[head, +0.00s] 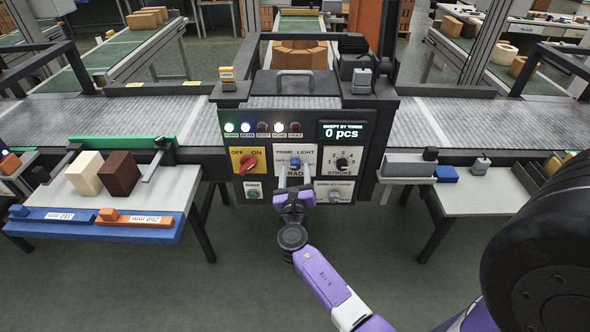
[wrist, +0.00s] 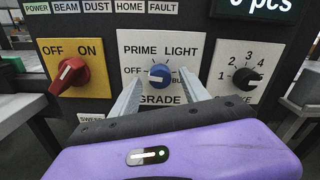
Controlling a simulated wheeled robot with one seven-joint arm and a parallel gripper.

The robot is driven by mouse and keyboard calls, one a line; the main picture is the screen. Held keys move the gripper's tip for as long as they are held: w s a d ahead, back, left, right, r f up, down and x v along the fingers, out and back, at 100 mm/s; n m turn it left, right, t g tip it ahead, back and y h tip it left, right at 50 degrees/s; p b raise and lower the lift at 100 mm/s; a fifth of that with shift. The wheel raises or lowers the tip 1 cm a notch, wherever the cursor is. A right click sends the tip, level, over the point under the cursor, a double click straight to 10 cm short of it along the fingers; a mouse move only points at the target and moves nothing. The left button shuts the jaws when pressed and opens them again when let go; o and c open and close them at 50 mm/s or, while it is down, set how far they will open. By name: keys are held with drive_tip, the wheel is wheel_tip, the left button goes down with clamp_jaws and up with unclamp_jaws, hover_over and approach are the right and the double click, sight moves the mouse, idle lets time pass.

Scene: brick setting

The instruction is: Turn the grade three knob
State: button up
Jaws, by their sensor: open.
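The grade knob (wrist: 160,74) is a blue dial on a white plate marked PRIME, LIGHT, OFF and GRADE, with a fourth label partly hidden by a finger. It also shows small in the head view (head: 296,162), mid-panel. I cannot clearly tell which label its pointer faces. My gripper (wrist: 160,83) is open, with one pale finger to the left of the knob and one to the right. The fingers reach toward the plate and cover parts of its lower labels. In the head view my gripper (head: 293,183) is in front of the panel's middle. Contact with the knob is not visible.
A red OFF/ON knob (wrist: 68,74) on a yellow plate is close to the left. A black numbered stroke knob (wrist: 246,79) is close to the right. A row of indicator lamps (head: 262,128) and a display (head: 343,131) reading 0 pcs are above.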

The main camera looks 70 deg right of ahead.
drive_tip(key=shift+w+d, duration=0.2)
drive_tip(key=shift+d, duration=0.3)
clamp_jaws()
